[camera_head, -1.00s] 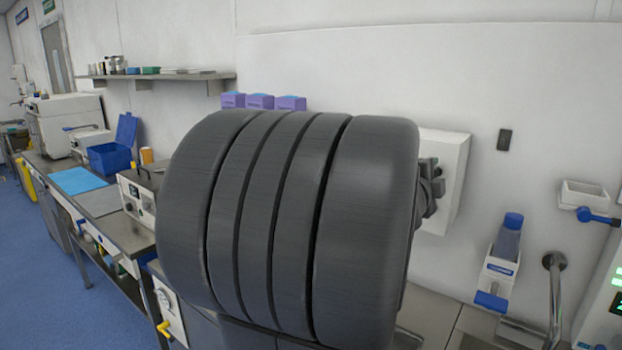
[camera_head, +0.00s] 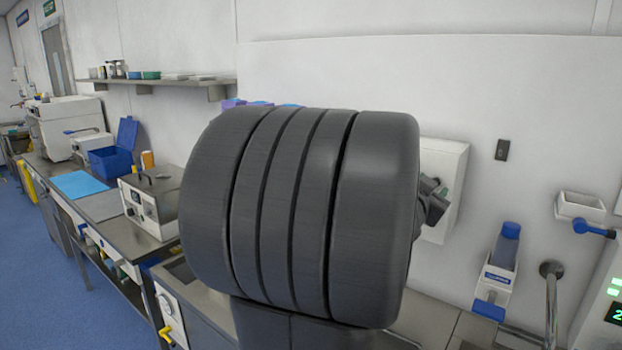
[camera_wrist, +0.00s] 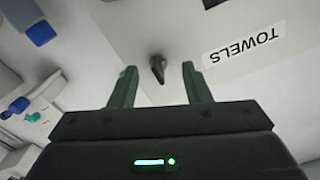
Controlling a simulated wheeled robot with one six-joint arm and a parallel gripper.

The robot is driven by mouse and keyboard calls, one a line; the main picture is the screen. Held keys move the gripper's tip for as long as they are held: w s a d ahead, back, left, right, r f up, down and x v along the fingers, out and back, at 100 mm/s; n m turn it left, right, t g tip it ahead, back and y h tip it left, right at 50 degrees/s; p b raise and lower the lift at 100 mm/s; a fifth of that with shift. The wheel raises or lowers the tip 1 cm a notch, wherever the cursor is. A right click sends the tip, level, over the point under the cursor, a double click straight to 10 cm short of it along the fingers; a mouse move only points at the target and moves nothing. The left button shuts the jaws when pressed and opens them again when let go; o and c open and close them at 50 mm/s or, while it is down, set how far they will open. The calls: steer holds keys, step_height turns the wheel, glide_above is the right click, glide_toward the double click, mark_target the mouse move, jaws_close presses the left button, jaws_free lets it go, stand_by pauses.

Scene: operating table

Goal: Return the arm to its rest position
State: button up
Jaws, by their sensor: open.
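My gripper (camera_wrist: 158,85) is open in the wrist view, its two green fingers apart with nothing held between them. Beyond the fingers is a pale surface with a "TOWELS" label (camera_wrist: 243,53) and a small dark fitting (camera_wrist: 157,68). In the head view, the large dark grey ribbed part of my own arm fills the middle. Only a bit of dark metal shows past its right side, before the white wall box (camera_head: 446,190); the fingers cannot be made out there.
A steel counter (camera_head: 150,236) with a blue bin (camera_head: 112,160) and a white device (camera_head: 150,205) runs along the left. A bottle in a wall holder (camera_head: 503,255) and a tap (camera_head: 551,300) are at right. A shelf (camera_head: 160,80) hangs above. Blue floor (camera_head: 70,300) is open at left.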

steer(key=shift+n, duration=1.7)
